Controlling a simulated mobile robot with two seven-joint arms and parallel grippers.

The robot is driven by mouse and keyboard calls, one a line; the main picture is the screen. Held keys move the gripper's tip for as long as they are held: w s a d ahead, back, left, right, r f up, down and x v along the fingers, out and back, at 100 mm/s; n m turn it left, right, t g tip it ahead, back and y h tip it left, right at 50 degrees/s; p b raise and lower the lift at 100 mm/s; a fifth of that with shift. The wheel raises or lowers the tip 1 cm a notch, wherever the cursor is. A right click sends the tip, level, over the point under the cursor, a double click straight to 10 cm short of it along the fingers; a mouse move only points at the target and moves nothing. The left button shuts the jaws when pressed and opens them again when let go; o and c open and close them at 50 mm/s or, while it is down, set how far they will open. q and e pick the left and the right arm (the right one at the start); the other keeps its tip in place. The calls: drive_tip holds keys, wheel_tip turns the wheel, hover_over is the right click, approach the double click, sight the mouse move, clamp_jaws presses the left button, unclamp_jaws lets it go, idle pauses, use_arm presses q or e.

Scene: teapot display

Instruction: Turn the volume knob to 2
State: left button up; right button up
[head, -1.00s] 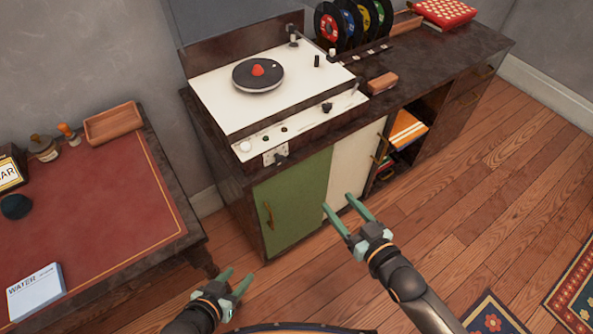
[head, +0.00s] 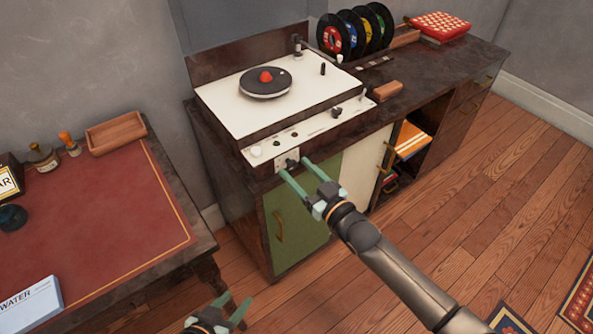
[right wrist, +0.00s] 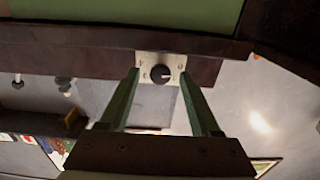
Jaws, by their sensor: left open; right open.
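The volume knob (head: 292,163) is a small dark knob on a pale square plate (head: 281,167) at the front left of the record player cabinet. In the right wrist view the black knob (right wrist: 160,73) shows a light pointer mark, aimed toward the right of that picture; the numbers on its plate (right wrist: 146,61) are too small to read surely. My right gripper (head: 295,167) is open, its fingertips at either side of the knob; I cannot tell whether they touch it. My left gripper (head: 233,301) is open and empty at the bottom of the head view.
The white record player (head: 235,105) with a dark record (head: 265,84) sits above the knob. A green door (head: 290,230) is below. A red-topped desk (head: 90,215) stands at left. Wooden floor (head: 480,220) is open at right.

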drive_tip(key=shift+w+a, duration=0.35)
drive_tip(key=shift+w, duration=0.05)
clamp_jaws()
idle(0.4)
